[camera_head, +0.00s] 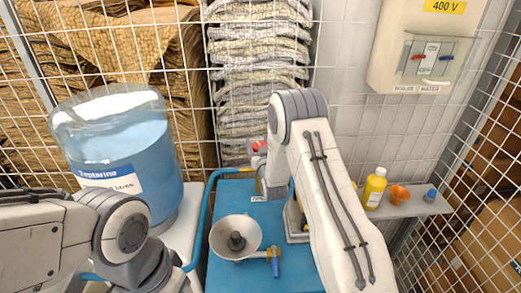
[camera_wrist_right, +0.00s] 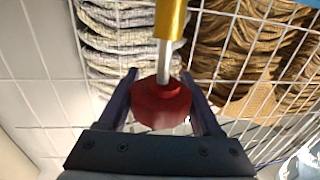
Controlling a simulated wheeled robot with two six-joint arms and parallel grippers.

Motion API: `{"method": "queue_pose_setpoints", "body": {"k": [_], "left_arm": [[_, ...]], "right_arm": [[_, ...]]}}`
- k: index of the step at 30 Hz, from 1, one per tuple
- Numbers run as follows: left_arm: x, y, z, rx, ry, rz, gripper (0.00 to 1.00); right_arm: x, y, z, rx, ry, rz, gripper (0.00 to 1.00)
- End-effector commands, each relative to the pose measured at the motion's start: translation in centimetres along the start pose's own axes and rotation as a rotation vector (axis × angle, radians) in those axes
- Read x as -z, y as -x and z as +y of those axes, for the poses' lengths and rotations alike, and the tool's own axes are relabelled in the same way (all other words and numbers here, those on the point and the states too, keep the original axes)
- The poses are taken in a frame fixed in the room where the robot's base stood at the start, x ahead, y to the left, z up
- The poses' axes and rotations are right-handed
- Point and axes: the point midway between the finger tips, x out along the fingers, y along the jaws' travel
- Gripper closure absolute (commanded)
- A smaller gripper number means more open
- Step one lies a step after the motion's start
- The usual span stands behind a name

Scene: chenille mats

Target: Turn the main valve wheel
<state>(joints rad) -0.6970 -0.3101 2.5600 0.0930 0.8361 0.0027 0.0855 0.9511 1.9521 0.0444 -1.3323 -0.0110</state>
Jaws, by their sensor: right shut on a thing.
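The red valve wheel (camera_wrist_right: 160,103) sits between the two dark fingers of my right gripper (camera_wrist_right: 160,88) in the right wrist view. The fingers are shut on its sides. A pale stem joins the wheel to a yellow body (camera_wrist_right: 172,18). In the head view, a small part of the red wheel (camera_head: 259,147) shows left of my right arm, above the blue unit (camera_head: 215,279). My right arm hides much of the gripper there. My left arm comes in at the lower left, but its fingertips do not show.
A white funnel (camera_head: 222,240) with a blue-handled tap (camera_head: 275,265) stands on the blue unit. A large blue bottle (camera_head: 125,150) stands at the left. A shelf (camera_head: 425,207) at the right holds a yellow bottle (camera_head: 374,190). A switch box (camera_head: 400,50) and wire mesh close the back.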

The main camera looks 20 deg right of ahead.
Motion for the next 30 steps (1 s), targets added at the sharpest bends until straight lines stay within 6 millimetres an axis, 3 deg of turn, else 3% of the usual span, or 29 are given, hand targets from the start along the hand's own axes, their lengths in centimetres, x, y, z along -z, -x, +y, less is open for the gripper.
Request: {"method": "queue_pose_setpoints", "body": {"k": [1,12,30], "left_arm": [[-0.1,-1.5,-0.1,0.0,0.001,0.0,1.0],[-0.3,-5.6,-0.4,0.0,-0.002,0.0,1.0],[-0.4,-8.0,-0.6,0.0,-0.003,0.0,1.0]], "right_arm": [[-0.6,0.0,0.3,0.039,0.0,0.005,0.89],[-0.4,0.1,-0.7,0.389,0.001,0.004,0.89],[-0.1,1.1,-2.2,0.964,0.004,0.003,0.89]]}}
